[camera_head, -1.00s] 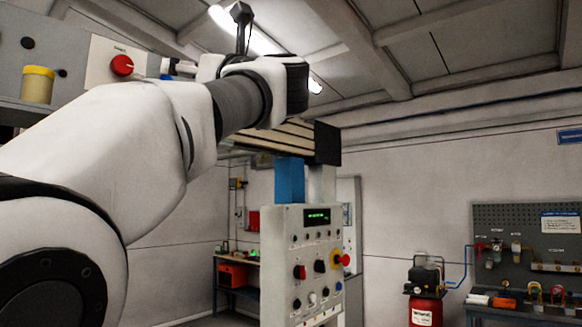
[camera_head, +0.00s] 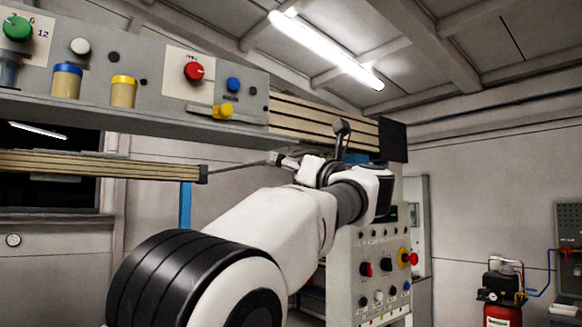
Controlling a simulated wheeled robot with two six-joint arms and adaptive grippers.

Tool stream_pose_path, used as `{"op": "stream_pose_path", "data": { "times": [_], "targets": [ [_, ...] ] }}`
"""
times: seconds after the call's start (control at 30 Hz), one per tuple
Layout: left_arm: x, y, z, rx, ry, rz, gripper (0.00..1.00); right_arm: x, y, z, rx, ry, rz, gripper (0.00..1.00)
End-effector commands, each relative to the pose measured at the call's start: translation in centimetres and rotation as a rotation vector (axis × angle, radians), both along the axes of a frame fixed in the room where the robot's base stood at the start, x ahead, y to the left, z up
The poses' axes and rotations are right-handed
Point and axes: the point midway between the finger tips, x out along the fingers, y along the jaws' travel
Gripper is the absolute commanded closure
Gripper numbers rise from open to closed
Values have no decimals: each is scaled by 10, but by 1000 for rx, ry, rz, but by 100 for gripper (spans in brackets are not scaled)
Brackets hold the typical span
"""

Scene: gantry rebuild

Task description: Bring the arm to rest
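My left arm (camera_head: 285,235) comes in from the lower left and reaches up toward the middle of the view. Its gripper (camera_head: 341,134) is at the far end, mostly hidden behind my own wrist. Only a dark upright part shows clearly there, in front of the beam's ribbed right end. I cannot tell whether its fingers are open or shut, or whether they touch anything. My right gripper is not in view.
A grey overhead beam (camera_head: 142,133) carries a red button (camera_head: 194,71), a green knob (camera_head: 16,27), and a yellow-capped jar (camera_head: 123,91). A control cabinet (camera_head: 348,262) stands behind my forearm. A red compressor (camera_head: 502,314) stands at the lower right. Space right of the cabinet looks clear.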

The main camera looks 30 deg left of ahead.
Motion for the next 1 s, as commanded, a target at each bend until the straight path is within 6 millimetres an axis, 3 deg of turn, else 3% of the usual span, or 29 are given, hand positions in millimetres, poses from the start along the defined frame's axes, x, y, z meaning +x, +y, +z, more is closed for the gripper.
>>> {"op": "stream_pose_path", "data": {
  "times": [0.4,0.47,0.53,0.67,0.8,0.87,1.0],
  "targets": [
    [0,0,0,0,0,0,32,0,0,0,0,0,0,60],
    [5,0,-8,0,10,-1,32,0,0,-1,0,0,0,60],
    [19,1,-29,-2,41,0,32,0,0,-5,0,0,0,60],
    [63,11,-110,-14,160,9,32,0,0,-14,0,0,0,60],
    [104,25,-232,7,375,29,32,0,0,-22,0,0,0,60],
    [115,30,-286,36,479,32,32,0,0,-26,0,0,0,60],
    [129,38,-414,142,754,9,32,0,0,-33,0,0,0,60]
  ]
}}
